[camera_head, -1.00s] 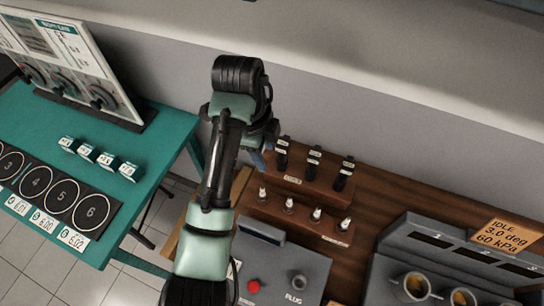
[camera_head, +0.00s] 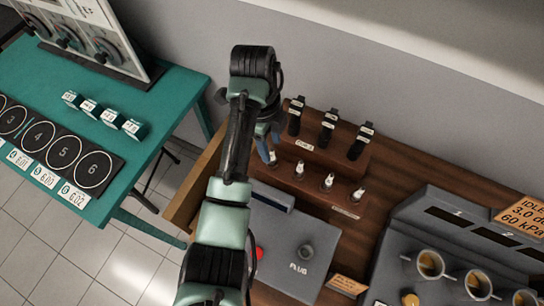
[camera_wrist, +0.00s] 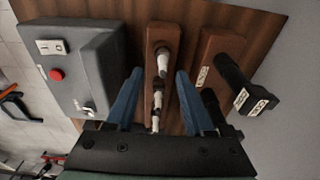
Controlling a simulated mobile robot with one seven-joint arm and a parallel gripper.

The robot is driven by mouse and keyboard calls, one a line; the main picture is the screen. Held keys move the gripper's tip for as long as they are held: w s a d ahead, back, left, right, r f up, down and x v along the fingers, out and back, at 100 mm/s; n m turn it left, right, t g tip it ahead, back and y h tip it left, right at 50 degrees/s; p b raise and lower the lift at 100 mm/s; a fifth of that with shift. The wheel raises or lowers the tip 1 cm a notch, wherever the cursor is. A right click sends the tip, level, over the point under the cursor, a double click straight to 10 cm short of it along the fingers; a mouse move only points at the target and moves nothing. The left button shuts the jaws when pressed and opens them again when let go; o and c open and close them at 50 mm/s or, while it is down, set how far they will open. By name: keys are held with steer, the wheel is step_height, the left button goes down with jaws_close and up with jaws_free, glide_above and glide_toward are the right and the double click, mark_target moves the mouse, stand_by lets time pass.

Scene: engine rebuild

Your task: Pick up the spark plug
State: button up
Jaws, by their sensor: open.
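White-tipped spark plugs stand upright in a row in a low brown wooden rack (camera_head: 312,190). The row's left end plug (camera_head: 272,157) shows right beside my gripper (camera_head: 264,148), which is partly hidden behind my arm. In the wrist view, my gripper (camera_wrist: 159,75) is open, with its two blue fingers on either side of the rack's row. Several plugs show between the fingers: a far spark plug (camera_wrist: 163,62), a middle one (camera_wrist: 157,99) and a near one partly hidden by the gripper body. No finger clearly touches a plug.
A higher wooden block (camera_head: 312,148) with black coils stands just behind the plug rack; one coil (camera_wrist: 235,75) is near my right finger. A grey box (camera_head: 290,235) with a red button stands in front. A grey bench unit with cups (camera_head: 430,265) is at right, a teal table (camera_head: 150,110) at left.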

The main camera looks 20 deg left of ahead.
mark_target(272, 151)
steer(key=shift+w+d+f+p, duration=0.15)
steer(key=shift+f+p, duration=0.2)
steer(key=shift+f, duration=1.3)
jaws_close()
